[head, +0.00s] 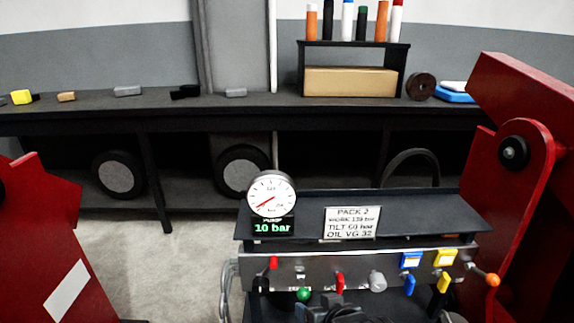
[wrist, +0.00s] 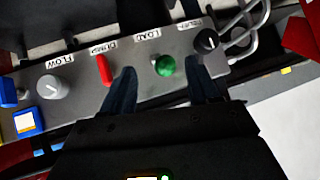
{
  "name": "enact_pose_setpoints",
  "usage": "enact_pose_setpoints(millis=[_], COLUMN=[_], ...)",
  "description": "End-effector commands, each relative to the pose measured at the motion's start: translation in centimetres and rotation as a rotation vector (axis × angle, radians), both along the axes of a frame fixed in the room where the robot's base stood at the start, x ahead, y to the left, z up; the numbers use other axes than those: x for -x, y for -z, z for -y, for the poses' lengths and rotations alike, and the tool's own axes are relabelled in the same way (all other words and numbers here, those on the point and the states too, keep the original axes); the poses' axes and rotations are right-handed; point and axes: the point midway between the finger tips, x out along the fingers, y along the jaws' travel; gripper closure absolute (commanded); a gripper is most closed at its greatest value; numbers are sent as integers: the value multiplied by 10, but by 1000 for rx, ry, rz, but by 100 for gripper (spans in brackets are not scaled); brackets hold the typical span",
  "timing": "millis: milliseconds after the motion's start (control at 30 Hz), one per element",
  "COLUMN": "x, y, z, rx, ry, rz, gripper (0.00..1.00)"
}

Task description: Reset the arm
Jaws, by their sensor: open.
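The green button also shows in the head view (head: 303,294), on the front of the control panel (head: 322,270). The red DUMP lever (wrist: 103,69) is just outside the left finger. The grey FLOW knob (wrist: 50,87) is farther left. A black knob (wrist: 207,41) is at the right. Part of my arm end shows at the bottom of the head view.
A gauge (head: 271,195) reads 10 bar beside a PACK 2 placard (head: 351,222). Blue (head: 410,260) and yellow (head: 446,257) switches and an orange-ball lever (head: 491,279) are at the panel's right. Red machine frames (head: 515,190) flank it. A dark bench (head: 160,101) stands behind.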

Motion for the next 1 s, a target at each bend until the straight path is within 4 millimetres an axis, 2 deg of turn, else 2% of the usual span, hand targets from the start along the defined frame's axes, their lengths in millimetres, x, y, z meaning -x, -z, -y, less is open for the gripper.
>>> enact_pose_setpoints(millis=[33,200,333,467,633,767,1000], x=[16,76,125,173,235,281,356], y=[10,30,37,34,20,1,-51], z=[6,28,46,63,85,100,124], rx=[-2,-13,-14,-10,6,22,64], ry=[10,53,88,122,162,187,224], rz=[4,56,101,147,208,255,342], gripper=[40,40,40,40,40,40,40])
